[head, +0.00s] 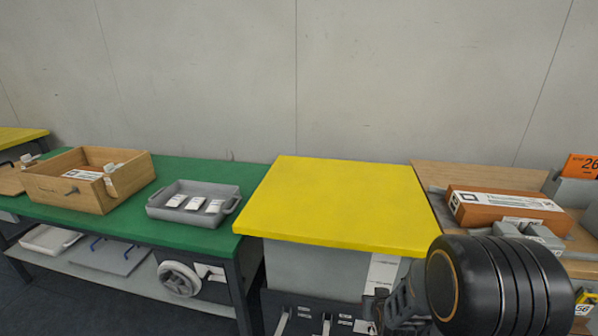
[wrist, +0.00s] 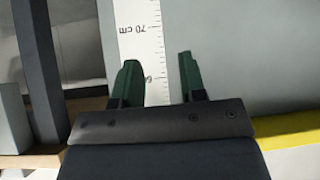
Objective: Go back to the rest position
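My gripper (wrist: 159,78) shows in the wrist view with two dark green fingers apart and nothing between them. A white measuring strip (wrist: 141,30) marked in centimetres lies behind the gap, on a pale grey surface (wrist: 240,50). In the head view my black arm fills the lower right, in front of the yellow-topped table (head: 340,205). The fingers cannot be made out clearly there.
A green table (head: 225,172) at the left bears a wooden box (head: 75,193) and a grey tray (head: 205,217) with white labelled items. A wooden table at the right holds an orange-brown box (head: 500,210) and grey blocks (head: 540,237). The yellow top is bare.

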